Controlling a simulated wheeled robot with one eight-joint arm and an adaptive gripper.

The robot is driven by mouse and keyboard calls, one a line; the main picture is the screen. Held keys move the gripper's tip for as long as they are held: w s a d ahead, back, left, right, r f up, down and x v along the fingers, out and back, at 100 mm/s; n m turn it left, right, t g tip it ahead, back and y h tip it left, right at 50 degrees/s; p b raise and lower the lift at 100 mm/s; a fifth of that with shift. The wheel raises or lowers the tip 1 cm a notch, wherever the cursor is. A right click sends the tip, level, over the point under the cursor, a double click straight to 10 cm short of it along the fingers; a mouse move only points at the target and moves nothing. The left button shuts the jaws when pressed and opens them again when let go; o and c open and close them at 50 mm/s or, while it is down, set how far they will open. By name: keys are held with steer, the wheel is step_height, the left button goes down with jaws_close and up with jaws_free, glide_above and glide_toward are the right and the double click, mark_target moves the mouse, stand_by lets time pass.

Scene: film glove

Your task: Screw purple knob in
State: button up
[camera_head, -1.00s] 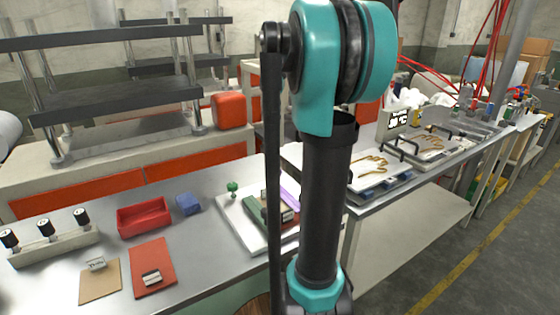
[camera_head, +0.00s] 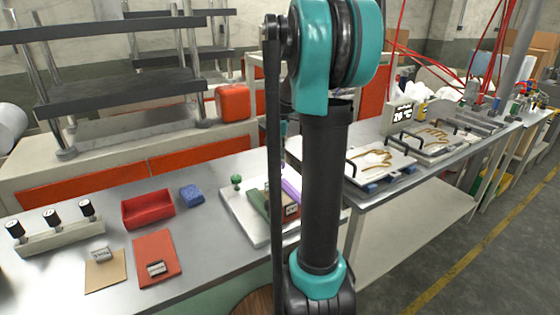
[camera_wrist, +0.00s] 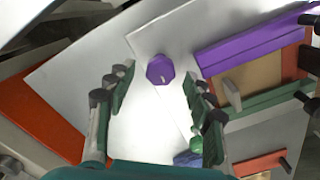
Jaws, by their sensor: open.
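The purple knob (camera_wrist: 160,69) shows in the wrist view as a faceted cap on the white board (camera_wrist: 72,75). My gripper (camera_wrist: 156,90) is open, with one green-padded finger on each side of the knob and a gap to it on both sides. Whether the fingertips are at the knob's height I cannot tell. In the head view my arm hides the knob and the gripper. A green knob (camera_wrist: 197,145) shows beside my right finger; it also stands on the white board in the head view (camera_head: 236,182).
A purple bar (camera_wrist: 255,50) and green strips lie on a block right of the knob. A red box (camera_head: 148,208), a blue block (camera_head: 191,194) and a strip with black knobs (camera_head: 50,233) are on the table's left. Glove boards (camera_head: 375,162) stand to the right.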

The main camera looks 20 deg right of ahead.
steer(key=shift+f, duration=0.6)
steer(key=c, duration=1.2)
